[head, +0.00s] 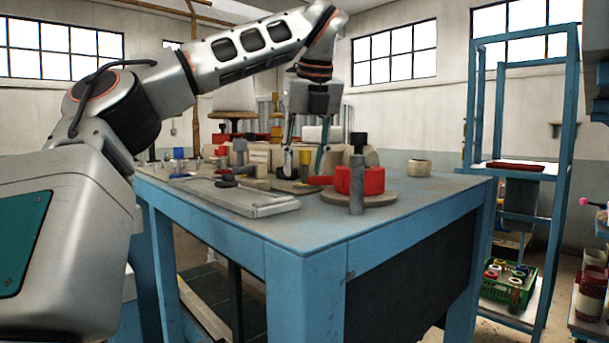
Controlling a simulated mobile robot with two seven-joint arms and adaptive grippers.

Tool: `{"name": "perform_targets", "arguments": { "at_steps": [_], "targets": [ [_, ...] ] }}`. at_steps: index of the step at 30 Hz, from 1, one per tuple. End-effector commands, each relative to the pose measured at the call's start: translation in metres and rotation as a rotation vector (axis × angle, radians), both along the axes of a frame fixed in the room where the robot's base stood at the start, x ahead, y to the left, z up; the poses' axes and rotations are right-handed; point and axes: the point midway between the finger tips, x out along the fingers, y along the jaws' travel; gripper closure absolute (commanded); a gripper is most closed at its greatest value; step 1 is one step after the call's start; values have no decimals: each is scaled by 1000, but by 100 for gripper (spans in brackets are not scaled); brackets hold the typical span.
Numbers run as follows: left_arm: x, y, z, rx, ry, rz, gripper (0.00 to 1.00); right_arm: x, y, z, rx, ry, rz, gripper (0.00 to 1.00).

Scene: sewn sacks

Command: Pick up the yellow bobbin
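A small yellow bobbin (305,158) stands upright on the blue table (330,228), among other sewing items. My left gripper (304,173) points straight down over the table, its two fingers spread apart. In the picture the yellow bobbin shows in the gap between the fingers, with space on both sides. I cannot tell whether it is truly between them or a little behind. A second yellow item (277,132) shows farther back, partly hidden. My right gripper is not in view.
A red spool (372,180) on a round wooden base and a grey cylinder (356,190) stand right of the gripper. A grey flat plate (262,207) lies at the front left. A small beige roll (420,168) sits at the right. The table's front right corner is clear.

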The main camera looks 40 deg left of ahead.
Motion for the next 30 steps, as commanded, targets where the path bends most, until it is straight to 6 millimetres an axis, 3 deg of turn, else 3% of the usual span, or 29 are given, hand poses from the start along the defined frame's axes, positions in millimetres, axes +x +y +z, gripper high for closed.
{"name": "perform_targets", "arguments": {
  "at_steps": [5, 9, 23, 30],
  "targets": [
    [0, 0, 0, 0, 0, 0, 63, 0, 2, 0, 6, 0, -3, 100],
    [0, 0, 0, 0, 0, 0, 99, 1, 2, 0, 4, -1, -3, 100],
    [0, 0, 4, 0, 1, 0, 100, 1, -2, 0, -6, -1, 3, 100],
    [0, -1, 28, 2, -4, 3, 100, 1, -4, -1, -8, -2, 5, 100]
  ]
}}
